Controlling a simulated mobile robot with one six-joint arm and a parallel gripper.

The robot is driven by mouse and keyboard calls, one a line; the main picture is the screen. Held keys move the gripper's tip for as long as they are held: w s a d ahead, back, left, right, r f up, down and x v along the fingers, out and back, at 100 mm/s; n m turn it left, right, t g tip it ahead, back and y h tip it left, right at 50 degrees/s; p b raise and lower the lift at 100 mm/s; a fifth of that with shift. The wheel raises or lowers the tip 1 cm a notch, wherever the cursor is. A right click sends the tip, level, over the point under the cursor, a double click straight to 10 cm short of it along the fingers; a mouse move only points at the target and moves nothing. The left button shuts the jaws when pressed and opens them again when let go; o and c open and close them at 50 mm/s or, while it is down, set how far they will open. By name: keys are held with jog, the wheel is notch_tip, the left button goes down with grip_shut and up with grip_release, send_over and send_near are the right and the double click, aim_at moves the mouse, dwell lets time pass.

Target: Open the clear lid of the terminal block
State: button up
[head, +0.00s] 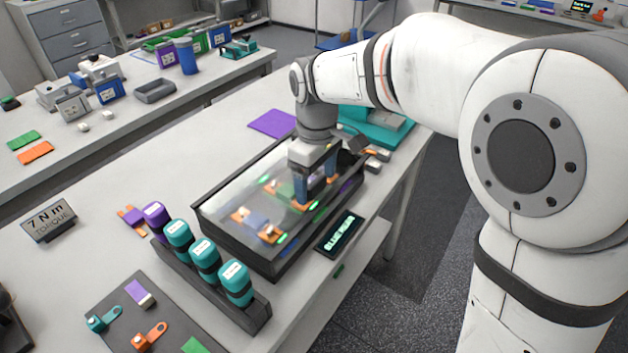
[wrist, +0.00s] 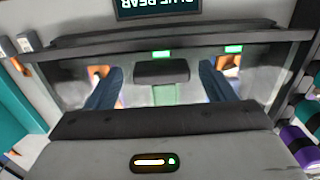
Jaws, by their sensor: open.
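The terminal block (head: 222,222) is a long dark-framed box on the bench in the head view. Its clear lid (head: 238,196) lies down over it, with orange, blue and green parts showing through. My gripper (head: 316,188) is over the right part of the lid, pointing down, its blue fingers apart. In the wrist view, my open gripper (wrist: 158,80) has one finger on each side of a dark tab (wrist: 162,72) near the dark front rail. I cannot tell whether the fingers touch the tab. The fingertips' depth is unclear.
A small display (head: 340,235) stands at the front edge. A rack (head: 215,280) of teal and purple capped pieces is left of the block. A dark mat (head: 125,310) with small parts lies nearer. A purple sheet (head: 272,123) and teal case (head: 385,130) lie behind.

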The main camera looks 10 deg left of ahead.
jog(key=shift+f, duration=0.4)
jog(key=shift+c, duration=0.6)
